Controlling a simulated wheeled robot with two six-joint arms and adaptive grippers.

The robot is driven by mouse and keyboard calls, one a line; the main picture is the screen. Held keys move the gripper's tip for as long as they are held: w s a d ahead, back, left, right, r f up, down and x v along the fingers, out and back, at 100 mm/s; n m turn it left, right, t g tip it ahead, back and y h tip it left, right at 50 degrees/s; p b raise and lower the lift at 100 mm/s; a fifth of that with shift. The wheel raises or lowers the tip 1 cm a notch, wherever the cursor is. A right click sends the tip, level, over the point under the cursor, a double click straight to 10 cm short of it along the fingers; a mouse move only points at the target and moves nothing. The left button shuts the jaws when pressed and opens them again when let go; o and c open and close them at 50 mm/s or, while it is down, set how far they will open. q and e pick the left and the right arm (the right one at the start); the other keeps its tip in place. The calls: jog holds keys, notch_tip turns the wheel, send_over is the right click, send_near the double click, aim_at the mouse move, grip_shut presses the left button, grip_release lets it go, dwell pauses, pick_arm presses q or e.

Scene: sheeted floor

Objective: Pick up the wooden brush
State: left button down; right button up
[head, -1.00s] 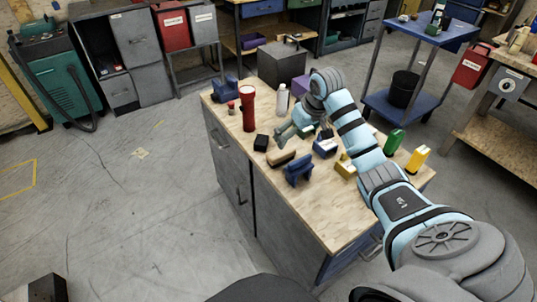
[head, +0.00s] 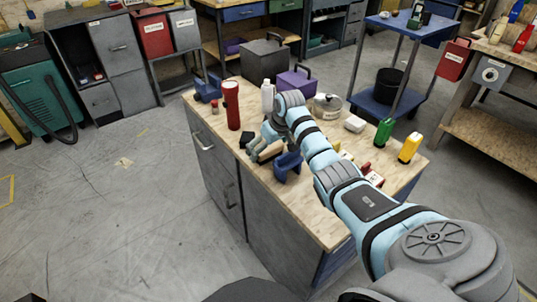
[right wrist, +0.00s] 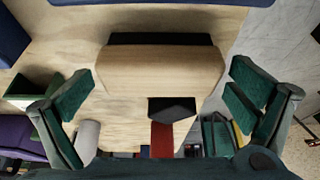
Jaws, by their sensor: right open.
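The wooden brush (right wrist: 160,72), a pale wood block with a dark strip along one side, lies on the workbench top in the middle of the right wrist view. In the head view the brush (head: 269,153) is partly hidden by my right gripper (head: 260,143). In the right wrist view my right gripper (right wrist: 158,92) is open, with one green-padded finger on each side of the brush and a gap to each end. Nothing is held. My left gripper is in neither view.
On the wooden-topped workbench (head: 315,215), a blue bin (head: 287,167) stands close in front of the brush. A black block (right wrist: 172,108), a red flashlight (head: 232,105) and a white bottle (head: 268,95) are nearby. Green (head: 384,132) and yellow (head: 410,148) containers stand right.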

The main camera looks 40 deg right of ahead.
jog(key=shift+r, duration=0.1)
jog(key=c, duration=1.1)
notch_tip(320, 180, up, 20)
jog(key=p, duration=0.5)
